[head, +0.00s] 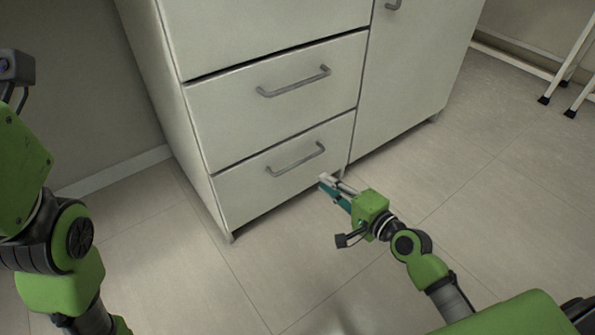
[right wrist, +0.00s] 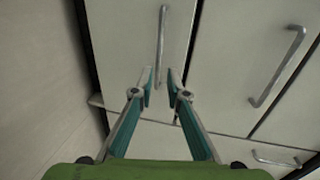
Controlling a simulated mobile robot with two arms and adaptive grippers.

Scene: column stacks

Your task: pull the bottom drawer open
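The bottom drawer (head: 240,199) is a pale front low on the white cabinet and looks shut. Its grey bar handle (head: 296,160) runs across its upper part. My right gripper (head: 326,183) is near the drawer's lower right corner, to the right of and below the handle in the head view. In the right wrist view the bottom drawer's handle (right wrist: 160,48) lies beyond the fingertips, in line with the gap between them. The fingers (right wrist: 161,80) are apart with nothing between them. My left arm shows at the left edge; its gripper is out of view.
The middle drawer (head: 220,115) with its handle (head: 293,82) is above, shut. A cabinet door (head: 405,85) stands to the right. The tiled floor (head: 290,260) before the drawer is clear. A white-legged stand (head: 572,65) is at the far right.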

